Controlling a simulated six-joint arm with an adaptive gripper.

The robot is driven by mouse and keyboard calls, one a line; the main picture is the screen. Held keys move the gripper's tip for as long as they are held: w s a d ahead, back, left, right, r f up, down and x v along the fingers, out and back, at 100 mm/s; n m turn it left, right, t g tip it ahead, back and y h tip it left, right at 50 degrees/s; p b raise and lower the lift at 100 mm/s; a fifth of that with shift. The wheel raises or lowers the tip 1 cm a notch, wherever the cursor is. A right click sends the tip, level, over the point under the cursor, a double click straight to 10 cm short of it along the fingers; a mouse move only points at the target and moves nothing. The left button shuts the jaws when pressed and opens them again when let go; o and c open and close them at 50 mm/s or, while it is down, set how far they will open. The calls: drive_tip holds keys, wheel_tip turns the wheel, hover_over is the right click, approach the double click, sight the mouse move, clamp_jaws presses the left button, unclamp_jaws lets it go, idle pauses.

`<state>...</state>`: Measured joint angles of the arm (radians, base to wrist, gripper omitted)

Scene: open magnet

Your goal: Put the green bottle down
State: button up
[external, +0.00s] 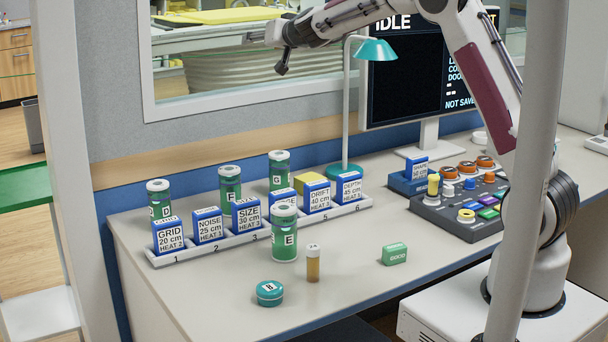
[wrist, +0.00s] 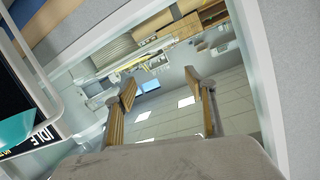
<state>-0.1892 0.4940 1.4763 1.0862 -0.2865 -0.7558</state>
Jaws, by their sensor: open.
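Several green bottles with white lids stand upright on the desk. Bottle E (external: 284,235) stands in front of the card rack. Bottle F (external: 230,190), bottle G (external: 279,172) and bottle D (external: 159,203) stand behind the rack, D partly hidden by a card. My gripper (external: 282,66) is raised high above the desk, in front of the window and well clear of every bottle. In the wrist view my gripper (wrist: 168,92) has its two fingers apart with nothing between them. No bottle shows in that view.
A white rack (external: 215,243) holds blue cards. A teal lamp (external: 346,110), a monitor (external: 410,85) and a button panel (external: 465,212) stand right.

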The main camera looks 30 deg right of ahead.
drive_tip(key=s+a+r+n+g+y, duration=0.1)
drive_tip(key=s+r+n+g+y, duration=0.1)
drive_tip(key=s, duration=0.9)
drive_tip(key=s+r+n+g+y, duration=0.1)
drive_tip(key=s+r+n+y, duration=0.1)
drive_tip(key=s, duration=0.9)
drive_tip(key=s+d+f+g+h, duration=0.1)
drive_tip(key=s+f, duration=0.4)
drive_tip(key=s, duration=0.6)
drive_tip(key=s+d+f+g+h, duration=0.1)
drive_tip(key=s+d+f+g, duration=0.2)
drive_tip(key=s, duration=0.9)
drive_tip(key=s+d+f+g+h, duration=0.1)
drive_tip(key=s+d+f, duration=0.4)
drive_tip(key=s, duration=0.7)
drive_tip(key=shift+d+f+g, duration=0.2)
drive_tip(key=shift+f+g, duration=0.5)
drive_tip(key=shift+f, duration=0.25)
